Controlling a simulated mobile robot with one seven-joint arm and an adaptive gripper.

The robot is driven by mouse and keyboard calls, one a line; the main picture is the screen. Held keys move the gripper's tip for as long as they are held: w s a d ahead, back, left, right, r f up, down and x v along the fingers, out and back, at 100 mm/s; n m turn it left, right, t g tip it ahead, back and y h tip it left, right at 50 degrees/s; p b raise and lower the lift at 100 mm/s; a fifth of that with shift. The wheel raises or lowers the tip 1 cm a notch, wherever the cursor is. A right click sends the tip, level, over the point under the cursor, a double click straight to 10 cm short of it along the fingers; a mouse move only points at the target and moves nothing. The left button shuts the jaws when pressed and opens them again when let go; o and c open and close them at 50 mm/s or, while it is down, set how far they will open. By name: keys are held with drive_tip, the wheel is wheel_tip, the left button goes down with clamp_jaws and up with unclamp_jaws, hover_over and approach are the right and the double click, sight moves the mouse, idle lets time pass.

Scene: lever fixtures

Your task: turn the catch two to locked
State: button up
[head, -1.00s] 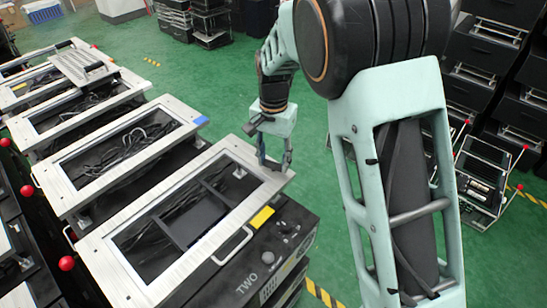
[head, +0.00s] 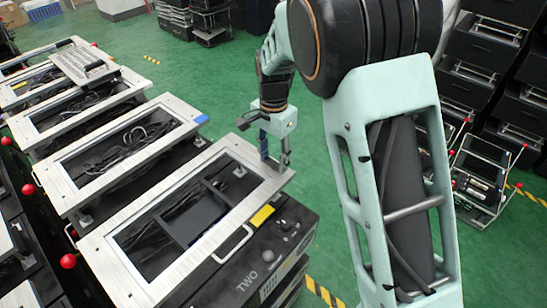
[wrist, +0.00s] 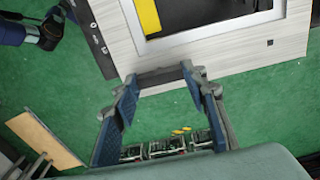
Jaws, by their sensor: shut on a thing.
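The unit marked TWO (head: 248,283) is a black box with a pale metal frame on top and a yellow tag (head: 262,217). My gripper (head: 274,165) is at the frame's far right corner, pointing down. In the wrist view, the frame's edge (wrist: 105,25) and the yellow tag (wrist: 147,17) show at the top. My gripper's blue-padded fingers (wrist: 160,88) stand apart on either side of a grey bar (wrist: 160,75), seemingly the catch, and are shut on it. The catch is too small and hidden to make out in the head view.
More framed units, one with a blue tag (head: 201,119), stand in a row at the left. Red balls (head: 68,261) stick out along their left side. Green floor (head: 330,215) is clear to the right of unit two. Black racks (head: 490,50) stand at the back right.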

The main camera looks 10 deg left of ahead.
sight(274, 162)
drive_tip(key=o, duration=1.2)
drive_tip(key=shift+c, duration=0.2)
drive_tip(key=shift+r, duration=0.15)
wheel_tip(274, 162, up, 12)
